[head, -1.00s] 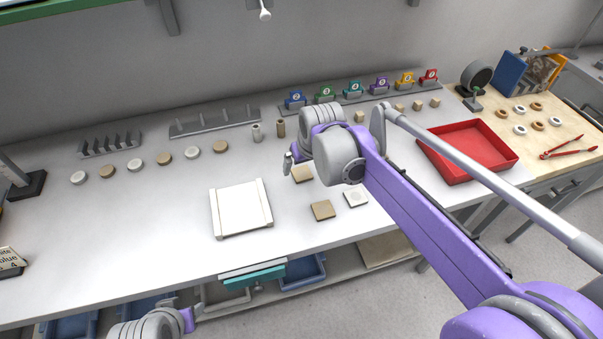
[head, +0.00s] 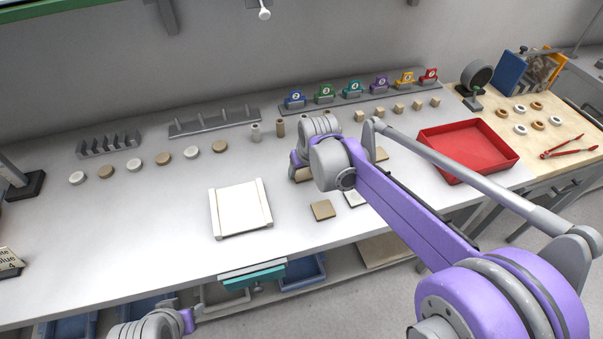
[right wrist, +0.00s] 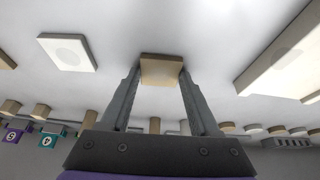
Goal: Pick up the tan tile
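A tan square tile (head: 303,176) lies on the white bench, partly hidden in the head view by my right gripper. In the right wrist view the tan tile (right wrist: 161,70) sits between the fingertips of my right gripper (right wrist: 161,76). The fingers stand on either side of it and look open, with very narrow gaps at its edges. A second tan tile (head: 322,210) lies nearer the bench's front edge. A further tan piece (head: 382,154) shows behind my right arm. My left gripper (head: 187,320) is low at the bottom left, its fingers not clear.
A white tile (head: 353,199) lies beside the second tan tile, partly behind my arm. A white tray-like plate (head: 240,208) is to the left. A red tray (head: 468,170) stands at the right. Round discs (head: 164,158) and numbered stands (head: 325,94) line the back.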

